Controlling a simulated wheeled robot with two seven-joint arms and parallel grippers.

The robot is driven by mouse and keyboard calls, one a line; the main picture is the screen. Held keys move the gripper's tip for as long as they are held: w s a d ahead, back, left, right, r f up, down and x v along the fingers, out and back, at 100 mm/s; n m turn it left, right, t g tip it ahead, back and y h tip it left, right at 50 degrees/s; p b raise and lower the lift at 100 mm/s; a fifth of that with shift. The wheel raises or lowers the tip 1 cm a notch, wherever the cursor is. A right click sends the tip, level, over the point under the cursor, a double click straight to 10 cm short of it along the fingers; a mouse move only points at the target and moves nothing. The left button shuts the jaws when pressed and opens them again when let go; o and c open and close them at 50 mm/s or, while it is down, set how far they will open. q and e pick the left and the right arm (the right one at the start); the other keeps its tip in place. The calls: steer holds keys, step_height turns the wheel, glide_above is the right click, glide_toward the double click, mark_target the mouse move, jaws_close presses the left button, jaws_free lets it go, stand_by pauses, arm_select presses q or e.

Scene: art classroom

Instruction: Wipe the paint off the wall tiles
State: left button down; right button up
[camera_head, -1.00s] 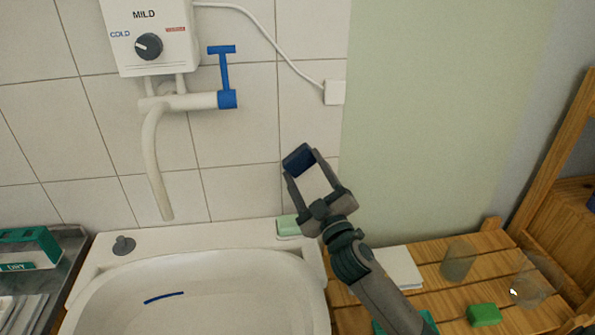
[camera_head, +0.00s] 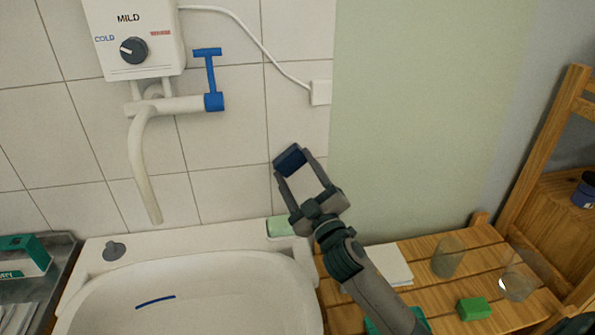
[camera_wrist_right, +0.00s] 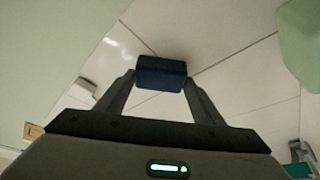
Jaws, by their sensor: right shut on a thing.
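My right gripper (camera_head: 292,166) is shut on a dark blue block (camera_head: 290,159), which looks like a sponge. It holds the block up at the wall tiles (camera_head: 225,150), right of the tap and above the sink's back right corner. The right wrist view also shows the blue block (camera_wrist_right: 161,72) between the fingertips, in front of the tiles. I cannot tell whether the block touches the wall. No paint shows clearly on the visible tiles; a patch behind the block is hidden. A blue streak (camera_head: 155,301) lies in the sink basin (camera_head: 210,290). My left gripper is not in view.
A water heater (camera_head: 138,35) with a tap (camera_head: 145,165) and blue lever (camera_head: 211,80) hangs on the wall. A green bar (camera_head: 281,227) lies on the sink rim. The slatted wooden bench (camera_head: 430,295) holds glasses and a green block (camera_head: 474,308).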

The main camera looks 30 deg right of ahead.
mark_target(278, 167)
steer(key=shift+w+a, duration=0.25)
steer(key=shift+a, duration=0.6)
steer(key=shift+w+a, duration=0.2)
steer(key=shift+a, duration=0.6)
steer(key=shift+w+a, duration=0.3)
steer(key=shift+a, duration=0.55)
steer(key=shift+w+a, duration=0.25)
steer(key=shift+a, duration=0.55)
steer(key=shift+w+a, duration=0.25)
steer(key=shift+a, duration=0.65)
steer(key=shift+w+a, duration=0.25)
steer(key=shift+a, duration=0.65)
steer(key=shift+s, duration=0.1)
